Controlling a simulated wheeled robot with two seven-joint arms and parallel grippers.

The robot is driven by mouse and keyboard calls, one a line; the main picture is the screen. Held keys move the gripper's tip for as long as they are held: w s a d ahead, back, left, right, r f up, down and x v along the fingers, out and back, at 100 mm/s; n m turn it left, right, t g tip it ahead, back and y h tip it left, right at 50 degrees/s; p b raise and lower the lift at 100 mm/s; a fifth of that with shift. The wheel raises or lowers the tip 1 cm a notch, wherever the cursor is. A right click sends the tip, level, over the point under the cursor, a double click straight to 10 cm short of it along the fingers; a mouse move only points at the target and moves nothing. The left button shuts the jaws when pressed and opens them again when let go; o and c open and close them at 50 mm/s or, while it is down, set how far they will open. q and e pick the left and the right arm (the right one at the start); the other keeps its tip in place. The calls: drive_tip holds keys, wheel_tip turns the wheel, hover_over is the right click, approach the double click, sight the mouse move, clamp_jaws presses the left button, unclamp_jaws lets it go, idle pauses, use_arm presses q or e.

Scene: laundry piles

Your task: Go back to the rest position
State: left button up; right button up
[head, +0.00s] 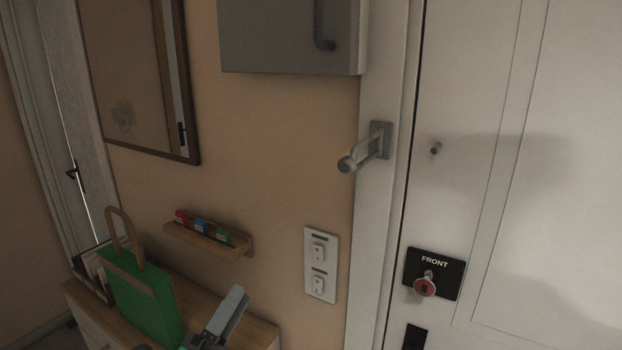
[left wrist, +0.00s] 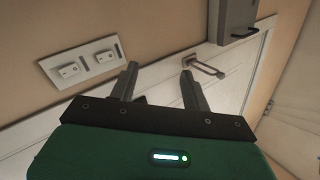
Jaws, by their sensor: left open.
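My left gripper (head: 226,316) shows at the bottom of the head view, in front of the wooden cabinet top (head: 255,330). In the left wrist view my left gripper (left wrist: 160,82) has its two fingers spread apart, with nothing between them. It points toward the wall and the white door (left wrist: 150,95). My right gripper is in neither view.
A green bag (head: 142,298) stands on the cabinet, left of my gripper. A small wooden shelf (head: 208,240) holds coloured items above it. A switch plate (head: 320,265), a metal door guard (head: 365,150), a grey box (head: 285,35) and a "FRONT" panel (head: 448,268) are to the right.

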use_arm(q)
drive_tip(key=s+a+f+n+g+y, duration=0.1)
drive_tip(key=a+f+n+g+y, duration=0.2)
drive_tip(key=f+n, duration=0.35)
drive_tip(key=s+a+f+n+g+y, duration=0.1)
drive_tip(key=a+f+n+y, duration=0.3)
drive_tip(key=f+n+y, duration=0.25)
drive_tip(key=s+a+f+n+g+y, duration=0.1)
drive_tip(key=a+f+n+g+y, duration=0.2)
drive_tip(key=f+n, duration=0.35)
drive_tip(key=s+a+f+n+g, duration=0.1)
drive_tip(key=s+f+n+g, duration=0.75)
drive_tip(key=s+f, duration=0.85)
wheel_tip(320, 180, down, 29)
drive_tip(key=s+m+g, duration=0.2)
drive_tip(key=g, duration=0.1)
drive_tip(key=s+a+f+g, duration=0.1)
drive_tip(key=s+a+f, duration=0.2)
drive_tip(key=s+f, duration=1.6)
drive_tip(key=shift+a+f, duration=0.15)
drive_tip(key=shift+a, duration=0.05)
